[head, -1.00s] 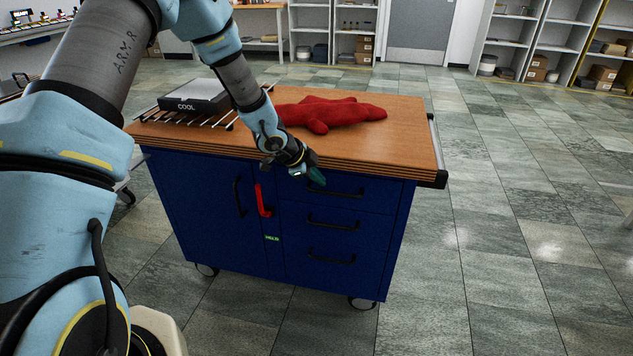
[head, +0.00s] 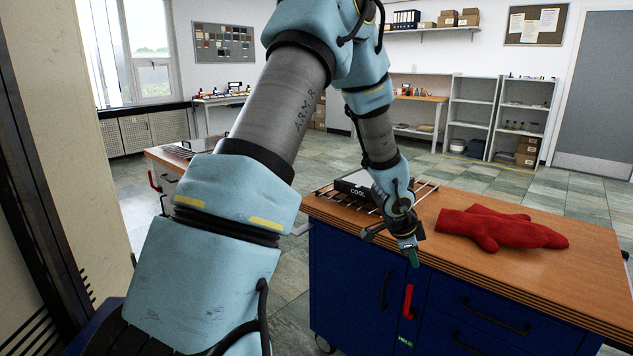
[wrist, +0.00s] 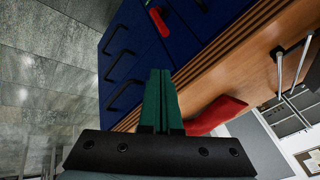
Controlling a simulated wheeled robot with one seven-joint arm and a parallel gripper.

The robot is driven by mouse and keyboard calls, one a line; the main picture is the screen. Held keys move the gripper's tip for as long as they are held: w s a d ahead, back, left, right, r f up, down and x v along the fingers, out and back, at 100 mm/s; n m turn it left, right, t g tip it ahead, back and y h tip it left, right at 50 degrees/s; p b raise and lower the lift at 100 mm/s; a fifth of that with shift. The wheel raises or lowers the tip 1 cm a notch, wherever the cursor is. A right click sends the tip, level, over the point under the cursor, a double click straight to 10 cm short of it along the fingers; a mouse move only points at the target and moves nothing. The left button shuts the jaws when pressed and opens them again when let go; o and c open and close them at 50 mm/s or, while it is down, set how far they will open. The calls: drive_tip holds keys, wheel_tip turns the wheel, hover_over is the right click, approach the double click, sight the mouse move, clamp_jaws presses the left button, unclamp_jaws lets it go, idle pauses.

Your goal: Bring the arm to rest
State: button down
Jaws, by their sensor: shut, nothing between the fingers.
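My gripper (head: 411,257) hangs at the front edge of the wooden-topped blue cabinet (head: 590,268), above its red handle. In the wrist view the two green fingers of my gripper (wrist: 160,75) lie together, shut with nothing between them. The arm reaches up, over and down to the gripper, clear of the floor. Whether the gripper touches the cabinet edge cannot be told.
Red mitts (head: 500,228) lie on the cabinet top, right of the gripper. A box marked COOL (head: 352,184) sits on a metal rack (head: 425,190) behind it. The red handle (head: 408,300) is upright on the cabinet front. Open floor lies behind.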

drive_tip(key=a+r+n+y, duration=0.1)
drive_tip(key=a+r+n, duration=0.15)
drive_tip(key=a, duration=0.35)
drive_tip(key=a+r+n+y, duration=0.2)
drive_tip(key=a+n, duration=0.1)
drive_tip(key=a, duration=0.4)
drive_tip(key=s+a+r+n, duration=0.3)
drive_tip(key=s+a+n, duration=0.3)
drive_tip(key=a, duration=0.3)
drive_tip(key=s+a+r+n+g+y, duration=0.1)
drive_tip(key=s+a+r+n, duration=0.2)
drive_tip(key=s+a+n, duration=0.4)
drive_tip(key=a, duration=0.3)
drive_tip(key=shift+g+y, duration=0.3)
